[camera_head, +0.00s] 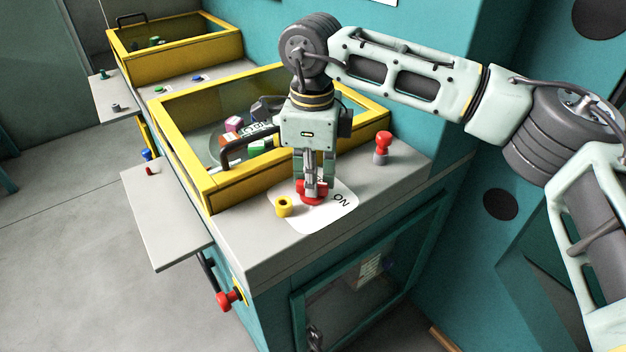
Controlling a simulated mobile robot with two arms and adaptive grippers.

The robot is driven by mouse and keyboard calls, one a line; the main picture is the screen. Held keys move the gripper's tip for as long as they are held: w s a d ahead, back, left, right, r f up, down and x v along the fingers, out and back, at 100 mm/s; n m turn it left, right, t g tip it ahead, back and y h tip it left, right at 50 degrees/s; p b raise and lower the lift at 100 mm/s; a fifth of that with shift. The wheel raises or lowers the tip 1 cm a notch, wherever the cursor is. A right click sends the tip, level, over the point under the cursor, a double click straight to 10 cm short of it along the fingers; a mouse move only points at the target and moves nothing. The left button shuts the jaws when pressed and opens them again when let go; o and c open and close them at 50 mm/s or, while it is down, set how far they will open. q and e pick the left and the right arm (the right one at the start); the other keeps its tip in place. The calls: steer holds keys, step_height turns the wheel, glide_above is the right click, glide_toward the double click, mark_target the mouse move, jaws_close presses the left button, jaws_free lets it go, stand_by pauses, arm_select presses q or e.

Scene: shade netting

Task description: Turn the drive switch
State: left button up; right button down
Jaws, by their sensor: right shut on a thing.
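The drive switch (312,198) is a red knob on a white plate (335,215) marked "ON" on the grey counter top. My right gripper (311,188) points straight down over the plate and is shut on the red knob. Its fingers hide much of the knob, so its exact angle is hard to tell. The "ON" lettering shows to the right of the knob. My left gripper is not in view.
A yellow-framed box (180,150) with coloured items inside stands just behind. A yellow ring-shaped piece (284,206) and a red-topped post (383,143) flank the switch. A red knob (229,299) sticks out from the cabinet's side. A grey shelf (160,220) juts out left.

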steer(key=shift+r, duration=0.1)
steer(key=c, duration=2)
jaws_free()
steer(key=shift+a, duration=0.1)
steer(key=shift+c, duration=0.2)
step_height(320, 180, up, 12)
